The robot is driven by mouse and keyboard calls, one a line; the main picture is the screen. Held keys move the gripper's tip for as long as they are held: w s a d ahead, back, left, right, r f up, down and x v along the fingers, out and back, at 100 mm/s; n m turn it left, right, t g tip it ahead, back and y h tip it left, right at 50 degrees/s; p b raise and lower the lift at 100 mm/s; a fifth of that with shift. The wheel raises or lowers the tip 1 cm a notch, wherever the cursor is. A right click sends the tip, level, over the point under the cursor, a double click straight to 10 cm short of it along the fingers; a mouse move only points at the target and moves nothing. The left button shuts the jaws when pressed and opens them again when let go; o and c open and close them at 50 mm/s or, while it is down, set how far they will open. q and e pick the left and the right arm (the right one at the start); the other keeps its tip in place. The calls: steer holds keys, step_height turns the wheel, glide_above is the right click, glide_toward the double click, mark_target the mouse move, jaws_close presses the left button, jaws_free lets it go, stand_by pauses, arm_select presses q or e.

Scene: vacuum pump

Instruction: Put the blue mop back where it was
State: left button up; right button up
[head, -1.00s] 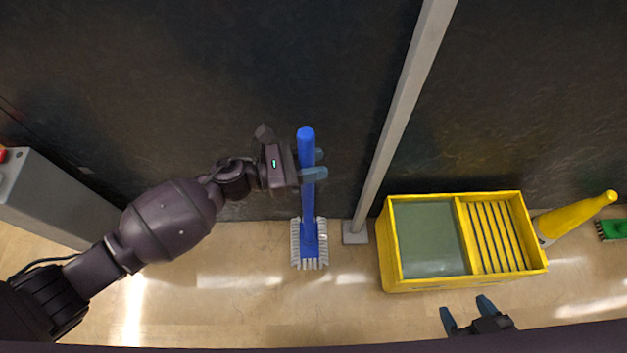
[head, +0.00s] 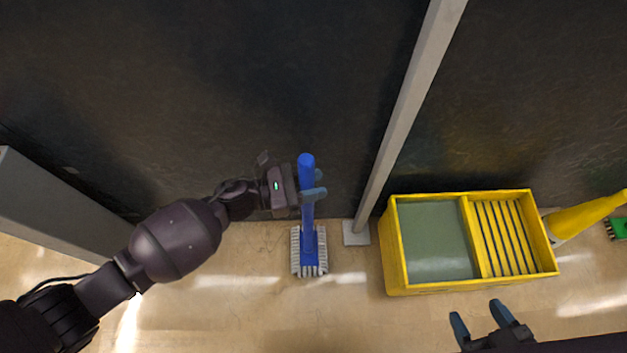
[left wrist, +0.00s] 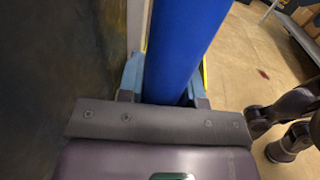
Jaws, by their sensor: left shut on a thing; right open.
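The blue mop (head: 308,225) is upright near the dark wall in the head view, with its white-bristled head low, at or near the floor; I cannot tell if it touches. My left gripper (head: 314,184) is shut on the upper part of its blue handle. In the left wrist view the handle (left wrist: 183,45) runs between the two fingers of the left gripper (left wrist: 165,85), and the mop head is hidden. My right gripper (head: 485,321) is open and empty at the bottom of the head view, in front of the yellow bucket.
A yellow bucket (head: 393,268) with a slatted half stands right of the grey post (head: 399,125). A yellow-handled tool (head: 588,214) and a green brush (head: 622,228) are further right. A grey box (head: 50,205) stands at left. Floor in front of the mop is clear.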

arm_select(q)
steer(key=shift+f, duration=0.1)
steer(key=o, duration=0.9)
steer(key=shift+o, duration=0.2)
steer(key=shift+a+r, duration=0.2)
steer(key=s+a+p, duration=0.1)
steer(key=s+a, duration=0.1)
steer(key=a, duration=0.9)
steer(key=shift+a, duration=0.2)
arm_select(e)
steer(key=shift+a+r+g, duration=0.1)
steer(key=shift+g, duration=0.2)
